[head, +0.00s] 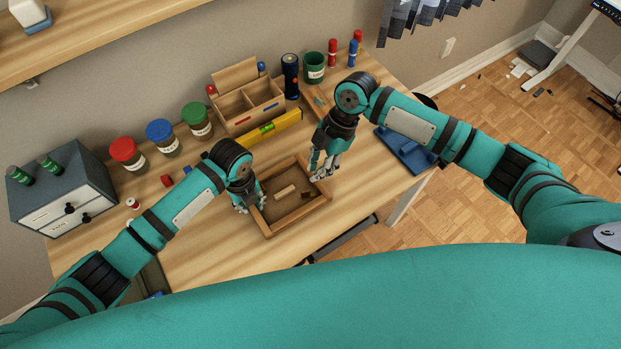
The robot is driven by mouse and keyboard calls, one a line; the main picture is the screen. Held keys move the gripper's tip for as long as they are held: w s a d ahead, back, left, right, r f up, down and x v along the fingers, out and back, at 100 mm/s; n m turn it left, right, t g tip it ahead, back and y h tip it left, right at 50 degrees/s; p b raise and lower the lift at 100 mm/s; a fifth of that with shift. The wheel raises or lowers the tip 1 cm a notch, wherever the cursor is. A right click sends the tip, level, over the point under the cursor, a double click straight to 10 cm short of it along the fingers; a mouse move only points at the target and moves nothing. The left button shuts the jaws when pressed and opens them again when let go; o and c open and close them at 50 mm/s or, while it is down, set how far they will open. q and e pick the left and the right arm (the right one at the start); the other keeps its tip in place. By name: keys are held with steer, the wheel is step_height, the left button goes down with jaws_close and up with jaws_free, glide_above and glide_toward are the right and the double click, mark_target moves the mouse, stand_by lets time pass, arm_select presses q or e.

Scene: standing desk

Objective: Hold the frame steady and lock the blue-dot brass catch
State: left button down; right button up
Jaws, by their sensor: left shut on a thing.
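A shallow wooden frame (299,217) lies on the desk in the middle of the view, turned at an angle. Inside it are a pale wooden bar (285,191) and a small darker piece near its right side. My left gripper (250,205) is at the frame's left side and shut on that edge. My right gripper (319,175) points down at the frame's upper right side; its fingers are close together in the picture, and whether they are open or shut is unclear. I cannot make out the brass catch or a blue dot at this size.
Behind the frame are a yellow level (269,129), a wooden organizer (236,108) and jars with red, blue and green lids (160,131). A grey drawer cabinet (66,190) stands at left. A blue tray (405,150) lies right. Bare desk lies in front of the frame.

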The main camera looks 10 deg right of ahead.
steer(key=v, duration=0.3)
steer(key=shift+r, duration=0.1)
